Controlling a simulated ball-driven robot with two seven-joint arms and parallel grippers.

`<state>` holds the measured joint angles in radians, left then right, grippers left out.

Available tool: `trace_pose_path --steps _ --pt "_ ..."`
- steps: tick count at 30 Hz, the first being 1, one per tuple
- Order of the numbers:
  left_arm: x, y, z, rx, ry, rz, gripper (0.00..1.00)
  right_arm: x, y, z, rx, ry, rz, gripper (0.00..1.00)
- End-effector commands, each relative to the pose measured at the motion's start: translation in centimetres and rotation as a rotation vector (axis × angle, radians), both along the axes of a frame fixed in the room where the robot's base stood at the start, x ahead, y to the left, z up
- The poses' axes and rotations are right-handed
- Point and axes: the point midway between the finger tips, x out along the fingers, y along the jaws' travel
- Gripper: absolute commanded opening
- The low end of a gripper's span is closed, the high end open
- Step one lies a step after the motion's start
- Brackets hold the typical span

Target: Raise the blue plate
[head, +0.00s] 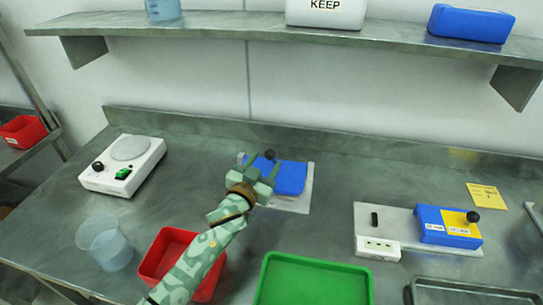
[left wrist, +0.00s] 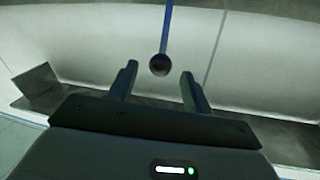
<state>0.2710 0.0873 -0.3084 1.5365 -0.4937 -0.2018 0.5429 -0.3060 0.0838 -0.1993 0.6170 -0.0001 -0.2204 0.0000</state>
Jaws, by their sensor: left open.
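A blue plate (head: 289,177) sits on a pale base (head: 297,204) in the middle of the bench. A dark ball knob (head: 270,154) shows at its far left edge. My left gripper (head: 262,167) is open at the plate's left side, its fingers pointing toward the knob and hiding part of the plate. In the left wrist view the dark ball (left wrist: 160,65) appears between the open fingers (left wrist: 158,82), with a gap on each side. A thin blue strip (left wrist: 167,25) runs from the ball to the top edge. My right gripper is out of view.
A white scale-like device (head: 122,165), a clear beaker (head: 104,243) and a red bin (head: 165,247) are at left. A green tray (head: 313,281) lies in front. A blue block with yellow label (head: 449,227) stands at right. A shelf (head: 230,24) overhangs behind.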

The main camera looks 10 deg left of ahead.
Motion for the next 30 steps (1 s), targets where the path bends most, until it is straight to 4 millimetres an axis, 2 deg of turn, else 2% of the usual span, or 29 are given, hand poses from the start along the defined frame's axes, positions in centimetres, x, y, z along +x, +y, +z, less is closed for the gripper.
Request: trace_pose_path --steps 3,7,11,18,23,24,30 --pt "2.1 -0.4 -0.2 0.001 0.000 0.000 0.50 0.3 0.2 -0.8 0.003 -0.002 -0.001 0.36" --pt "3.8 -0.7 -0.3 0.000 0.001 0.000 0.50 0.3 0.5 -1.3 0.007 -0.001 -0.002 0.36" --pt "4.5 -0.9 -0.1 0.001 0.002 0.000 0.50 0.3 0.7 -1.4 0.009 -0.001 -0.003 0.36" --pt "4.6 -0.9 -0.1 0.001 0.001 0.000 0.50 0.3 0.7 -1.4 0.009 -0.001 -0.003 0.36" --pt "4.6 -0.9 -0.1 0.000 0.002 0.000 0.05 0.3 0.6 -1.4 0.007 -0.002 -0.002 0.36" --pt "4.6 -0.9 -0.1 0.000 0.002 0.000 0.00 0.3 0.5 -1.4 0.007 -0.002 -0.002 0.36" --pt "4.6 -0.9 0.2 0.001 0.009 0.000 0.00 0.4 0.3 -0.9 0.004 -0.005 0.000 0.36"
